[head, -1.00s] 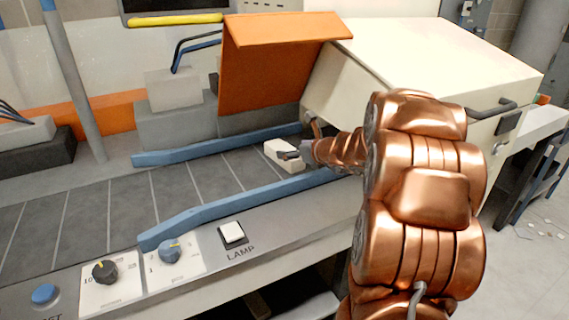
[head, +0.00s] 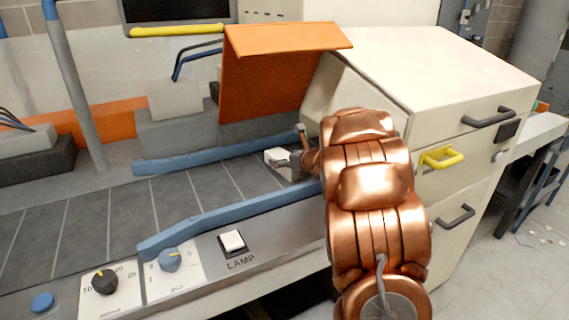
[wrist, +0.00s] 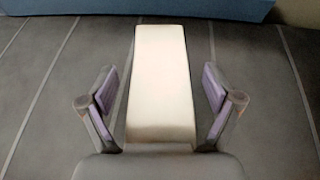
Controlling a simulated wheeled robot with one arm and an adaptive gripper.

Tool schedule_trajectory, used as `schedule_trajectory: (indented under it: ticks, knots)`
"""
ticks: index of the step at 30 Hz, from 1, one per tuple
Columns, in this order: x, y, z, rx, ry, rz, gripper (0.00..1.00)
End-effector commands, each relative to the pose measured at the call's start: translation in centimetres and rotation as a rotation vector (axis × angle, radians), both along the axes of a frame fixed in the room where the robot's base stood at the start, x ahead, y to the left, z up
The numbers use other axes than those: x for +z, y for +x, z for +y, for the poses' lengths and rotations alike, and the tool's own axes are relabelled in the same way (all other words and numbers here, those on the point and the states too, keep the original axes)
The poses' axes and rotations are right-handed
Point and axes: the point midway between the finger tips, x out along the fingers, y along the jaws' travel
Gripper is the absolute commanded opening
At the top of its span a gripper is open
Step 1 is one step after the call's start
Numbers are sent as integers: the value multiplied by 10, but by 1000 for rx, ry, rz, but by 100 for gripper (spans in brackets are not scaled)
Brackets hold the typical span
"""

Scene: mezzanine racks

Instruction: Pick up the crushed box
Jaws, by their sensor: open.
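A small plain white box (head: 274,157) lies on the dark conveyor between two blue rails, near the machine's opening. I see no dents on it from here. My gripper (head: 292,162) reaches in from the right and hides part of it in the head view. In the wrist view the white box (wrist: 161,85) runs lengthwise between the two open fingers of my gripper (wrist: 158,84), with a gap on both sides. Its near end is hidden by the gripper's body.
The near blue rail (head: 225,214) and far blue rail (head: 215,153) border the conveyor. An orange flap (head: 270,75) hangs above the box. The cream machine housing (head: 440,75) stands at right. Knobs and a lamp switch (head: 232,241) sit in front. The conveyor's left is clear.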

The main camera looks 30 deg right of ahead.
Motion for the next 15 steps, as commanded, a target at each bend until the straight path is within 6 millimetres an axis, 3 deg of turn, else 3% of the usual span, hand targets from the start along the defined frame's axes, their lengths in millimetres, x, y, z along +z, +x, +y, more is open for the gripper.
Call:
schedule_trajectory:
  ticks: [11, 15]
  knots:
    - [-2, 5, 1, 1, 1, -2, 90]
    - [-2, 5, 1, 1, 1, -2, 75]
